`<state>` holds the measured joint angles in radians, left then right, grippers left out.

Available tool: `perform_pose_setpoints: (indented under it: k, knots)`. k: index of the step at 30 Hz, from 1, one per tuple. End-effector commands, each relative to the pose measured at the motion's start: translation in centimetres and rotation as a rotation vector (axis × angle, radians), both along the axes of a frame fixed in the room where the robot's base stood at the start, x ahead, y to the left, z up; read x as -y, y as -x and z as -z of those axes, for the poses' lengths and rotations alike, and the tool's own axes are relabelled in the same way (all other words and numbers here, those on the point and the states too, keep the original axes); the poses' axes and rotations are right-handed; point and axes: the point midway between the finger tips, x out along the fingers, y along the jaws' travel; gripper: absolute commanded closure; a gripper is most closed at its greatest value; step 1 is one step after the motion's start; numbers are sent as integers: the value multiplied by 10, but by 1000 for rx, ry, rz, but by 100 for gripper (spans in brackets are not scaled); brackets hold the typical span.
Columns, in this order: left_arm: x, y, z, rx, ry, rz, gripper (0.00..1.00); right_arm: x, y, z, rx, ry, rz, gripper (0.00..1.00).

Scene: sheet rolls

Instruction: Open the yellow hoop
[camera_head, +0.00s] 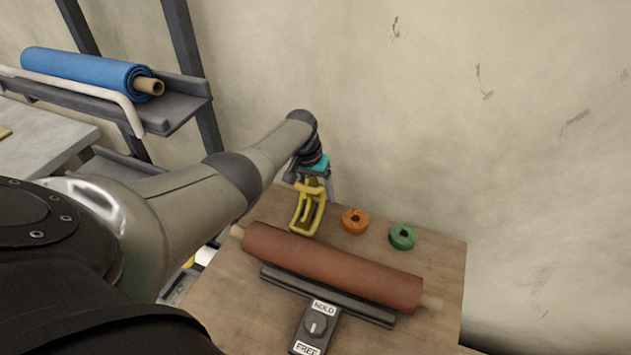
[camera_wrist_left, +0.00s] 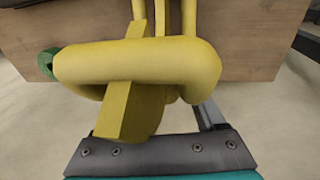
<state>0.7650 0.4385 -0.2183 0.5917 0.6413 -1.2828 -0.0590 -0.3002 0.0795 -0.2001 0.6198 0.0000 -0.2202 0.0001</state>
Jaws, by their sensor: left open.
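The yellow hoop (camera_head: 296,218) stands up at the back edge of the wooden table, behind the brown roll. My left gripper (camera_head: 318,187) reaches it from above, at its top end. In the left wrist view the thick yellow tube of the hoop (camera_wrist_left: 150,62) fills the middle, right in front of my left gripper (camera_wrist_left: 170,112). The gripper is open, with a grey finger at the right of the tube. A flat yellow bar crosses the tube and hides the other finger. I cannot tell whether the fingers touch the hoop. My right gripper is not in view.
The brown roll (camera_head: 330,265) lies on a dark cradle on the table (camera_head: 440,262). In front is a knob panel (camera_head: 316,325) marked HOLD and FREE. An orange ring (camera_head: 355,222) and a green ring (camera_head: 402,237) lie nearby. A blue roll (camera_head: 80,72) rests on a shelf at left.

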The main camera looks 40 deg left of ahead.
Motion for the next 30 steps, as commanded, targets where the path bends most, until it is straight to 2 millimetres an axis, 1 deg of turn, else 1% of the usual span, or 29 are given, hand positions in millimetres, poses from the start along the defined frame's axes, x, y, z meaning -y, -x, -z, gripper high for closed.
perform_pose_setpoints:
  k: [5,9,15,21,24,27,30]
  knots:
    - [-3,2,-19,1,-1,0,28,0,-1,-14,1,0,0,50]
    - [-6,5,-43,3,-2,-1,28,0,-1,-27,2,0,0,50]
    - [-11,10,-79,1,-2,0,28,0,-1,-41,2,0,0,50]
    - [-16,14,-115,1,-2,0,28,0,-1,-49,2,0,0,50]
    - [-18,16,-129,3,-2,-1,28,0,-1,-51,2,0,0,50]
    - [-19,17,-141,2,0,-1,28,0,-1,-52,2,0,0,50]
    - [-20,18,-146,0,-1,0,28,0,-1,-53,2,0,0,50]
